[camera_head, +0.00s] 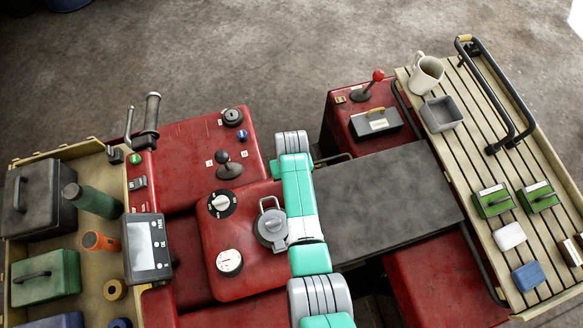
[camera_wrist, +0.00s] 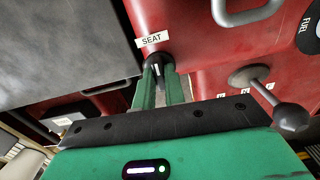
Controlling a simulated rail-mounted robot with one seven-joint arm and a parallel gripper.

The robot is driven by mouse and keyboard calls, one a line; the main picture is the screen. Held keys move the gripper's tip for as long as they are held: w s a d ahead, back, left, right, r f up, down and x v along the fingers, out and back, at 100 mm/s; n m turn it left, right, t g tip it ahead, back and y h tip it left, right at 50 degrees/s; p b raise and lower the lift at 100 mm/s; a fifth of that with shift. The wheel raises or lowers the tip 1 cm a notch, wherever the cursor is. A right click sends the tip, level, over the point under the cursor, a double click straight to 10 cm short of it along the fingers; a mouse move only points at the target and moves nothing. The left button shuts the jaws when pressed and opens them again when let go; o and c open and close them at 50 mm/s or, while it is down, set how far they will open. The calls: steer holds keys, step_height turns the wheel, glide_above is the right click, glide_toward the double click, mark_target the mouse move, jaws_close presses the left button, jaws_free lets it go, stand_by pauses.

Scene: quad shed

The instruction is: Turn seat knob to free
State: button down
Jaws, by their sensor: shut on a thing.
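The seat knob (camera_wrist: 157,66) is a small dark knob with a pale pointer line, in the upper middle of the wrist view. It sits on the red bodywork just below a white SEAT label (camera_wrist: 152,40). The two green fingers of my gripper (camera_wrist: 158,84) are on either side of it and closed on it. The pointer line runs roughly up and down in the wrist view. Any position marks around the knob are hidden or too small to read. In the head view my arm covers the knob and the fingers. The dark grey seat (camera_head: 385,200) lies right of my arm.
A grey fuel cap (camera_head: 271,228) with a raised handle stands close left of my arm. The fuel dial (camera_head: 221,203) and a ball-topped lever (camera_head: 229,168) are further left. The lever's ball (camera_wrist: 291,116) is near my gripper's right side. A slatted rack (camera_head: 475,150) stands right.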

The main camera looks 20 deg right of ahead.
steer(key=shift+n, duration=0.3)
stand_by(0.4)
steer(key=c, duration=1.5)
jaws_free()
steer(key=shift+o, duration=0.2)
step_height(320, 180, up, 8)
steer(key=shift+f+p, duration=0.1)
steer(key=shift+p, duration=0.35)
